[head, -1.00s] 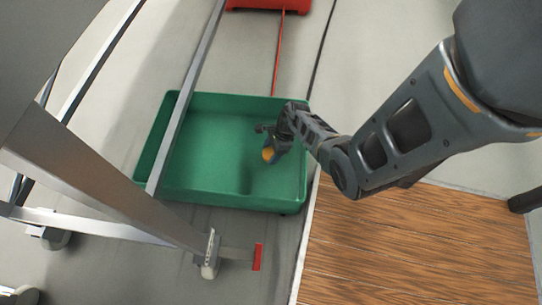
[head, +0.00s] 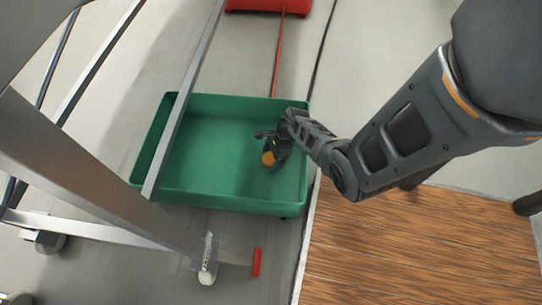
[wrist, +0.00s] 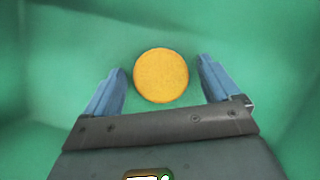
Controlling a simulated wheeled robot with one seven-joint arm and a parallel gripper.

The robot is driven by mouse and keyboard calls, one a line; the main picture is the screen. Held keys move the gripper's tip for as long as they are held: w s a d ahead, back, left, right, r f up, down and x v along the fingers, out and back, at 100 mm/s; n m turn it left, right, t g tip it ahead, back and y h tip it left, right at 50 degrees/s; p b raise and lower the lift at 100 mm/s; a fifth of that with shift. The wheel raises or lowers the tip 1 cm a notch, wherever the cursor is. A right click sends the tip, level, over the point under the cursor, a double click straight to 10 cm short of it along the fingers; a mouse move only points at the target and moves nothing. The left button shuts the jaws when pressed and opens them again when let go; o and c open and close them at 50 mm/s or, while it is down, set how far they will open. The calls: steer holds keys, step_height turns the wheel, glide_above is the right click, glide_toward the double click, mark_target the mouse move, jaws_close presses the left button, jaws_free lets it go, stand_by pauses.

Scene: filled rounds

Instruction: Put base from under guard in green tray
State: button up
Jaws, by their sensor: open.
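The green tray (head: 215,199) lies on the grey floor in the head view, and its green surface fills the wrist view (wrist: 250,40). A round yellow-orange disc, which I take to be the base (wrist: 161,76), shows between and just past my fingertips in the wrist view. In the head view the base (head: 268,158) is inside the tray's right part, partly hidden by my gripper (head: 270,145). My gripper (wrist: 161,85) is open, with a blue finger on each side of the disc and a gap on both sides. No guard can be made out.
A metal frame (head: 90,180) with slanted bars and feet stands at the left, one bar crossing over the tray. A red object (head: 268,5) with a red strip lies at the top. Wooden boards (head: 420,245) cover the lower right.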

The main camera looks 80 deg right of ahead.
steer(key=p+v, duration=0.8)
steer(key=v, duration=0.4)
steer(key=shift+r, duration=0.15)
